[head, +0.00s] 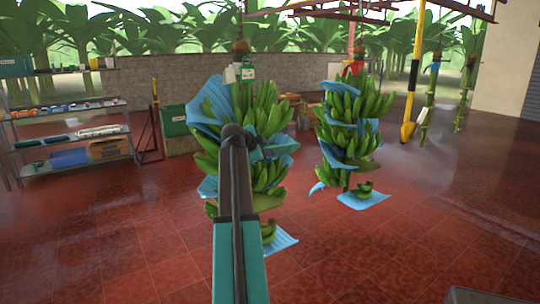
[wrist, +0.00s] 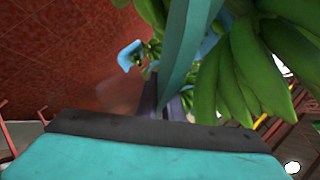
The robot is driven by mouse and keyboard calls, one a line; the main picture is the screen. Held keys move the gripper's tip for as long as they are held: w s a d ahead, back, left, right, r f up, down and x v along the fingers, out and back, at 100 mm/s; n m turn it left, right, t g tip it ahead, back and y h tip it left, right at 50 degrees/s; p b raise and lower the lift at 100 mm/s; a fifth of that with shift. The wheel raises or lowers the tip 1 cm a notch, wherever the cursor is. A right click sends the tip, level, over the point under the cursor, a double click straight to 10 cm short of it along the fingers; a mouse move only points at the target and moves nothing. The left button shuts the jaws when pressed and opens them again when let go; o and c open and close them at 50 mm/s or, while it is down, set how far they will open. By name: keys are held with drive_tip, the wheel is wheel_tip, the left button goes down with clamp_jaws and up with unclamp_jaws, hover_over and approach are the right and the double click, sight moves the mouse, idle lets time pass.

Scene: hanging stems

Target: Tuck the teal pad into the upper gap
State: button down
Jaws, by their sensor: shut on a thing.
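In the wrist view the teal pad (wrist: 182,50) is a long strip standing up from my gripper (wrist: 170,103), whose dark fingers are shut on it. The pad runs close along the left side of green bananas (wrist: 235,75); I cannot tell if they touch. In the head view the near banana stem (head: 265,115) hangs behind my arm, and the gripper's dark end is at its middle height.
Blue sheets (head: 212,105) stick out between hands of the near stem. A second banana stem (head: 345,125) with blue sheets hangs close on the right. A shelf rack (head: 70,130) stands at left. The red tiled floor (head: 430,240) is clear at right.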

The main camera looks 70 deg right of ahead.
drive_tip(key=shift+w+d+b, duration=0.35)
drive_tip(key=shift+w+d, duration=0.1)
drive_tip(key=shift+w, duration=0.2)
drive_tip(key=shift+w+d+b, duration=0.35)
drive_tip(key=shift+w+d, duration=0.05)
drive_tip(key=shift+w, duration=0.25)
drive_tip(key=shift+w, duration=0.2)
drive_tip(key=shift+f+b, duration=0.35)
drive_tip(key=shift+b, duration=0.1)
idle(0.4)
drive_tip(key=c, duration=1.8)
unclamp_jaws()
drive_tip(key=shift+d, duration=0.1)
